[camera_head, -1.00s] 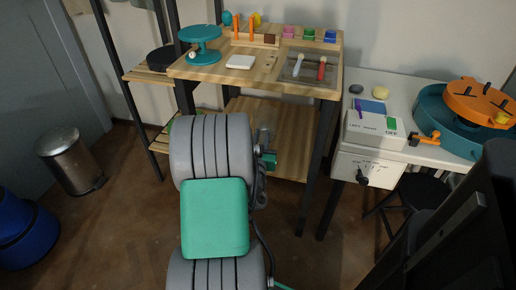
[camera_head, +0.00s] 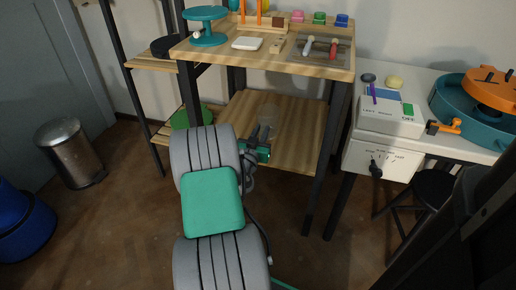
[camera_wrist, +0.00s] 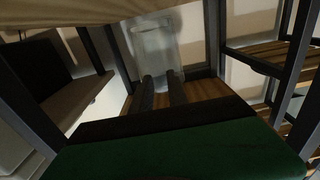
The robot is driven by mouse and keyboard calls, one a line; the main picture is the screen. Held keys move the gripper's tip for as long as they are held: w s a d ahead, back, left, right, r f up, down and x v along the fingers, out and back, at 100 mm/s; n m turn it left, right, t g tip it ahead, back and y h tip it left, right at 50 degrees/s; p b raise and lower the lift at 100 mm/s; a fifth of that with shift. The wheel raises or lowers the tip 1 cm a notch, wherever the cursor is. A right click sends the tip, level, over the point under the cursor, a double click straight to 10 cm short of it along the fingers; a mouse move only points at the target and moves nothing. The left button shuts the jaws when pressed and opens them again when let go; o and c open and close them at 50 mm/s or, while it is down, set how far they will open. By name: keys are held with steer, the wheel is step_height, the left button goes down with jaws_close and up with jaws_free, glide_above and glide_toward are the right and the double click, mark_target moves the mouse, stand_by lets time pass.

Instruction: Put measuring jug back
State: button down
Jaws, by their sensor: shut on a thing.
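The measuring jug (camera_head: 268,112) is a pale see-through vessel, faint against the wood in the head view. It shows larger in the wrist view (camera_wrist: 155,48), just beyond my fingertips. My gripper (camera_head: 264,132) is shut on it, at the lower shelf (camera_head: 305,112) of the wooden bench, under its top. The fingers also show in the wrist view (camera_wrist: 160,80). The jug looks about upright. I cannot tell whether its base touches the shelf.
The bench top (camera_head: 280,62) overhangs the jug, with dark legs at the sides. A turquoise stand (camera_head: 207,24) and tools (camera_head: 333,49) are on top. A white table (camera_head: 420,135) stands right and a metal bin (camera_head: 68,150) left. Much of the lower shelf is bare.

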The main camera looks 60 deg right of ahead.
steer(key=shift+w+d+f+b, duration=0.1)
steer(key=shift+w+f+b, duration=0.15)
steer(key=shift+f+b, duration=0.45)
steer(key=shift+w+d+f+b, duration=0.1)
steer(key=shift+w+f+b, duration=0.2)
steer(key=shift+f, duration=0.7)
steer(key=shift+w+d+f+b, duration=0.1)
steer(key=shift+w+f+b, duration=0.1)
steer(key=shift+f+b, duration=0.5)
steer(key=c, duration=1.3)
jaws_free()
steer(key=shift+f+p, duration=0.1)
steer(key=shift+p, duration=0.2)
